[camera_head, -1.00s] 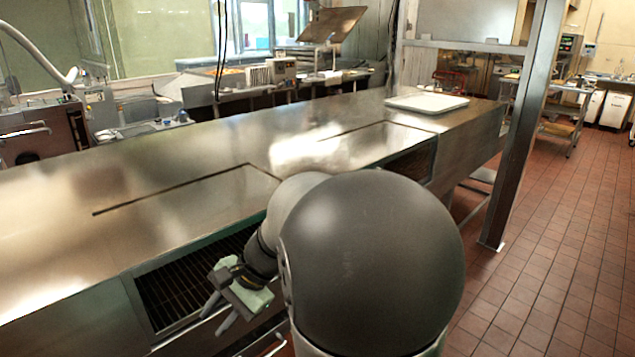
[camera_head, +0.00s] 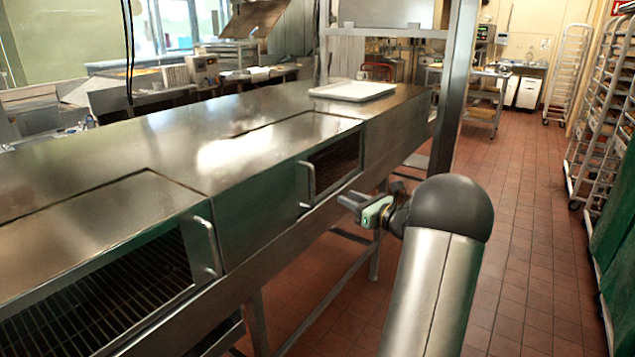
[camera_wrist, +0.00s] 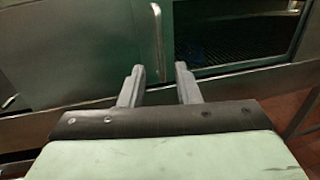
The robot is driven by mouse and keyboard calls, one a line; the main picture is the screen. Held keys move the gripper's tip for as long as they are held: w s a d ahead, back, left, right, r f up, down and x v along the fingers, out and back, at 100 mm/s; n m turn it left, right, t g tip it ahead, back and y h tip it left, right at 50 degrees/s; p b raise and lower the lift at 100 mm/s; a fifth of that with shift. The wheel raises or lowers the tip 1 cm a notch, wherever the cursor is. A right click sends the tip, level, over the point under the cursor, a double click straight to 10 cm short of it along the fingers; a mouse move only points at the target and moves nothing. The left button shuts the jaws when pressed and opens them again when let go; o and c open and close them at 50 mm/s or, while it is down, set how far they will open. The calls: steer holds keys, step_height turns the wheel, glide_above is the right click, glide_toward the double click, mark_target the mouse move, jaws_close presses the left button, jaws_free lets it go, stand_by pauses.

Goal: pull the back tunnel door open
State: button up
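The steel tunnel (camera_head: 255,210) has two dark openings in its front. A vertical bar handle (camera_head: 308,185) stands at the left edge of the farther opening (camera_head: 338,160). This handle (camera_wrist: 157,35) also shows in the wrist view, with a flat panel on its left and the dark opening on its right. I cannot tell how far the back door is open. My gripper (camera_head: 346,201) is in front of the farther opening, to the right of the handle in the head view. In the wrist view my gripper (camera_wrist: 160,72) is open and empty, its fingers apart below the handle.
A second handle (camera_head: 208,248) stands beside the nearer opening (camera_head: 110,290), where a dark grate shows. A white tray (camera_head: 352,90) lies on the tunnel top. A steel post (camera_head: 455,90) stands beyond. The tiled floor (camera_head: 530,220) is open at right, before racks (camera_head: 605,120).

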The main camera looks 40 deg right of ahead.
steer(key=p, duration=0.2)
glide_above(312, 205)
steer(key=shift+w+d, duration=0.25)
steer(key=shift+w, duration=0.05)
jaws_close()
